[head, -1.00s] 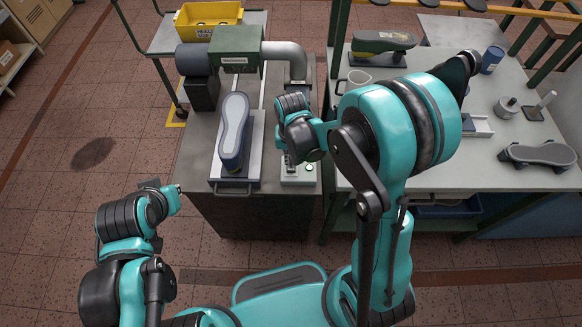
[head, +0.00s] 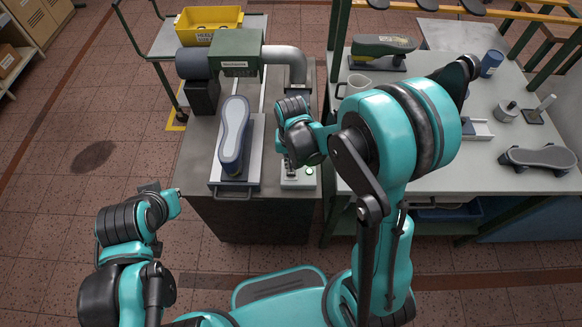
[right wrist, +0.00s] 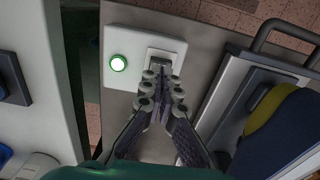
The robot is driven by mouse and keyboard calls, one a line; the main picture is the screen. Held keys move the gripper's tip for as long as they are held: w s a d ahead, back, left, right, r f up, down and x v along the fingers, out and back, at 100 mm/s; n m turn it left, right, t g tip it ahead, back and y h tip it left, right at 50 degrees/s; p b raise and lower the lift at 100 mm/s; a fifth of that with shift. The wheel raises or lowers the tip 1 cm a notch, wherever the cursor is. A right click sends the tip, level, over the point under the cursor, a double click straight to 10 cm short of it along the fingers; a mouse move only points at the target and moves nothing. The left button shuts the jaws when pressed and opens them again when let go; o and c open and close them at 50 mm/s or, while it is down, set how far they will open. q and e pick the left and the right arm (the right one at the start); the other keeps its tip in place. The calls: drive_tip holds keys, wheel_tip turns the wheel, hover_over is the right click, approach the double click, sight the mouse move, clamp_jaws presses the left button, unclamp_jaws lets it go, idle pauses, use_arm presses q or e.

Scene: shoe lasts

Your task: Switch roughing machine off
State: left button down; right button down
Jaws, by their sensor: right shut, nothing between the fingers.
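The roughing machine (head: 236,52) has a green head, a grey motor and a grey pipe, on a dark cabinet. Its pale switch box (head: 305,180) is at the cabinet's front right. In the right wrist view a round lamp (right wrist: 118,63) with a green ring glows white on the box. Beside it is the switch (right wrist: 160,54), partly hidden by my fingertips. My right gripper (right wrist: 161,78) is shut and empty, its tips at the switch's near edge; contact is unclear. In the head view it (head: 291,172) points down over the box. My left gripper (head: 166,190) is away at left, its jaws unclear.
A shoe last (head: 234,130) lies on the machine's sliding carriage (head: 254,160), left of the switch box. A yellow bin (head: 209,22) stands behind. Floor at left is free.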

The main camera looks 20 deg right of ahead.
drive_tip(key=shift+f+b, duration=1.05)
drive_tip(key=shift+f, duration=0.1)
idle(0.8)
drive_tip(key=shift+r, duration=0.2)
drive_tip(key=shift+r+p, duration=2.65)
drive_tip(key=shift+r, duration=0.75)
drive_tip(key=shift+r, duration=0.15)
drive_tip(key=s+d+r+n+t+b, duration=0.3)
drive_tip(key=s+d+r+t+b, duration=0.1)
drive_tip(key=s+r+t, duration=0.3)
drive_tip(key=s+r+b, duration=0.1)
drive_tip(key=s+r, duration=0.1)
drive_tip(key=s, duration=0.1)
drive_tip(key=shift+s+d, duration=0.15)
drive_tip(key=shift+d, duration=0.2)
